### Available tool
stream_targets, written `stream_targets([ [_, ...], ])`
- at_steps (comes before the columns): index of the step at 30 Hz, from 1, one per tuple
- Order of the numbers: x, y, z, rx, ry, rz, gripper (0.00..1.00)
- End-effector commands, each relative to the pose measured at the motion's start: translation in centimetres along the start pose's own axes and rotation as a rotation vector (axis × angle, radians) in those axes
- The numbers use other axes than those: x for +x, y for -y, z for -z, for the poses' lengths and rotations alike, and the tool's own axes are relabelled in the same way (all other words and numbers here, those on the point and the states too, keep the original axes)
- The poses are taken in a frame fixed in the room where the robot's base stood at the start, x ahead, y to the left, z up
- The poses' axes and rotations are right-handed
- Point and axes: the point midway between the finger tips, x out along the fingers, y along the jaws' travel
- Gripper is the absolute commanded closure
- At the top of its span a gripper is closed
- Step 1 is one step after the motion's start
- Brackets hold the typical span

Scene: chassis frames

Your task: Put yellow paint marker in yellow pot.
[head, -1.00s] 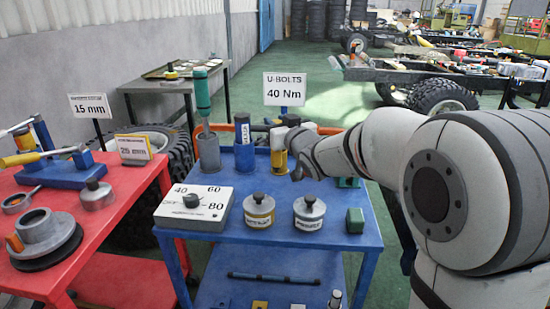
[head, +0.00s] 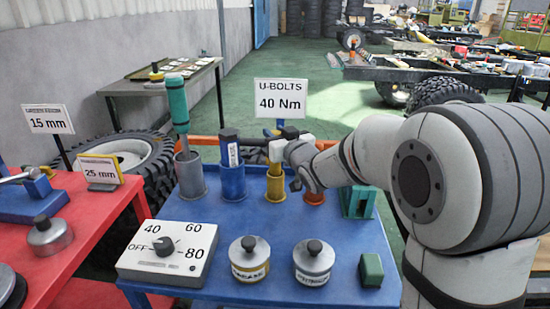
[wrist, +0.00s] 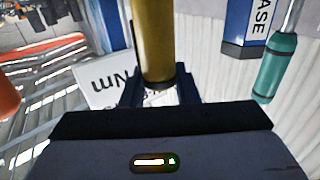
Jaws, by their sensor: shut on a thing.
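The yellow paint marker (wrist: 153,40) is upright between the jaws of my gripper (wrist: 158,92) in the wrist view, with part of a white label showing. In the head view my gripper (head: 291,148) is at the back of the blue table, shut on the marker (head: 275,168). The yellow pot (head: 275,192) stands directly below, between the blue and orange pots. The marker's lower part lines up with the pot's mouth. I cannot tell how deep it sits in it.
An orange pot (head: 314,198) and a green holder (head: 357,203) are to the right. A dial box (head: 167,253) and two lidded tins (head: 249,262) are in front.

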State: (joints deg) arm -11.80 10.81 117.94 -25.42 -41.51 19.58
Motion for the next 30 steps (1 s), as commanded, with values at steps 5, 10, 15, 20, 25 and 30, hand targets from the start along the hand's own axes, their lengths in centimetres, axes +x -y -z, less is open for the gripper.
stream_targets([
  [5, 0.0, 0.0, -2.2, 0.002, 0.000, 0.000, 1.00],
  [10, 0.0, 0.0, -4.8, 0.001, 0.001, -0.001, 1.00],
  [15, 0.0, -0.1, -4.9, -0.001, -0.003, -0.002, 1.00],
  [20, 0.0, -0.1, -5.1, -0.001, -0.002, -0.002, 1.00],
  [25, 0.0, -0.1, -5.2, 0.000, -0.002, -0.002, 0.65],
  [30, 0.0, -0.1, -5.2, 0.000, -0.002, -0.002, 0.51],
])
